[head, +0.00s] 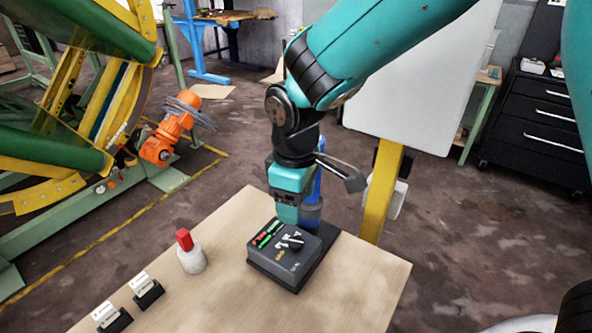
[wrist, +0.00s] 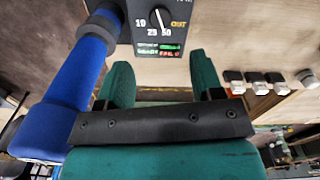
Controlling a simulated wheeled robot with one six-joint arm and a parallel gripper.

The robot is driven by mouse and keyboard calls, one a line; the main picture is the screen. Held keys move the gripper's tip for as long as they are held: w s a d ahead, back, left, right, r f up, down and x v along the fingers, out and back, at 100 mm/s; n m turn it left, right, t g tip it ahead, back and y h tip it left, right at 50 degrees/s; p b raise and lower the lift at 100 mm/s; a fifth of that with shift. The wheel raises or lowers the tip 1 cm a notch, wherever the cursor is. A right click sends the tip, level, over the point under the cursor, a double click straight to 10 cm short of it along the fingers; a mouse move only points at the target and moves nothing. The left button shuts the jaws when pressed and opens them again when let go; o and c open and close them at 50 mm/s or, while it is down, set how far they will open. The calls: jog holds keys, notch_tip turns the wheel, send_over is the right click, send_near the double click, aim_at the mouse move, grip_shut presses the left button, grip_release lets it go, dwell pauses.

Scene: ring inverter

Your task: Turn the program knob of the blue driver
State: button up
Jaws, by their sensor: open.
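The driver is a dark box (head: 290,265) on the wooden table in the head view, with a blue cylinder (head: 313,212) behind it. Its program knob (head: 294,243) is black, on the top face beside lit green and red displays. In the wrist view the dark panel (wrist: 140,40) shows at the top, with a white pointer (wrist: 158,20) among printed numbers, and the blue cylinder (wrist: 65,95) at left. My gripper (head: 287,217) is just behind the knob in the head view. The wrist view shows its teal fingers (wrist: 162,78) apart and empty, not around the knob.
A white post with a red top (head: 190,252) stands left of the driver. Two white switches on black bases (head: 148,290) stand at the table's front left. A yellow post (head: 381,190) rises behind the table. The table's front right (head: 340,305) is clear.

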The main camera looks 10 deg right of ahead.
notch_tip(320, 180, up, 7)
dwell(0.4)
jog(key=s+d+r+m+y, duration=0.2)
jog(key=s+d, duration=0.1)
jog(key=s, duration=0.5)
jog(key=s+d+r+m+y, duration=0.1)
jog(key=s+d, duration=0.3)
jog(key=s, duration=0.5)
jog(key=shift+s+r+m+y, duration=0.15)
jog(key=shift+r+m+y, duration=0.25)
jog(key=shift+m+y, duration=0.3)
jog(key=shift+c, duration=0.4)
